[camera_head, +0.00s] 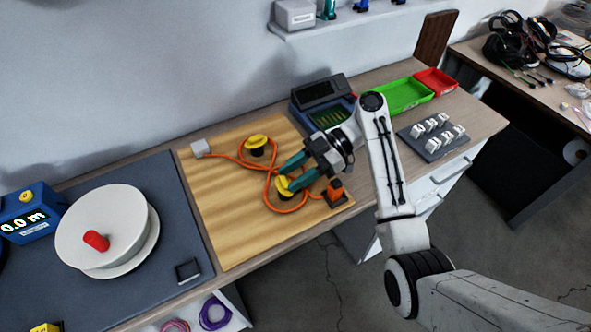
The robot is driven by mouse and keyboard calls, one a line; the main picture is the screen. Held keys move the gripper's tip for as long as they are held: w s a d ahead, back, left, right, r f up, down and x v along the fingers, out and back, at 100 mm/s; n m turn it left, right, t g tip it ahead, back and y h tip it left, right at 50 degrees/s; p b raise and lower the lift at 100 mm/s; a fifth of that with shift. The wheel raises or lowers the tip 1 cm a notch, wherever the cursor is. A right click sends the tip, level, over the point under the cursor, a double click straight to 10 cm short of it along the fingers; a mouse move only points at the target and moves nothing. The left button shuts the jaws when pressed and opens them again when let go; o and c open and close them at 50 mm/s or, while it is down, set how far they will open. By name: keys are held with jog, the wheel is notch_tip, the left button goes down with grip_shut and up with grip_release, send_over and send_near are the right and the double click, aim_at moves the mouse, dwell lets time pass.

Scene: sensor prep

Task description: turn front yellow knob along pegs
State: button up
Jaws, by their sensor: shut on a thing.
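The front yellow knob (282,186) sits on the wooden board (225,230), toward its front edge. My gripper (284,179) reaches in from the right with its teal fingers shut on this knob, and the fingers hide part of it. A second yellow knob (257,141) on a dark base stands farther back on the board, apart from my gripper. An orange cable (292,209) loops around both knobs. It runs from a pale block (201,148) at the back left to an orange block (335,190) at the right. Separate pegs cannot be made out.
A white reel (105,220) with a red handle stands on a dark mat at left, beside a blue meter (30,212). A green tray (403,95), a red tray (437,80) and a grey rack of white pieces (432,138) lie right. A blue device (325,105) stands behind my gripper.

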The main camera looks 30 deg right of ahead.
jog(key=shift+f+n+g, duration=0.3)
jog(key=shift+g, duration=0.2)
jog(key=o, duration=1.1)
jog(key=shift+s, duration=0.1)
jog(key=shift+c, duration=0.2)
jog(key=shift+f, duration=0.1)
jog(key=v, duration=1.1)
jog(key=shift+w+r, duration=0.2)
jog(key=shift+r, duration=0.1)
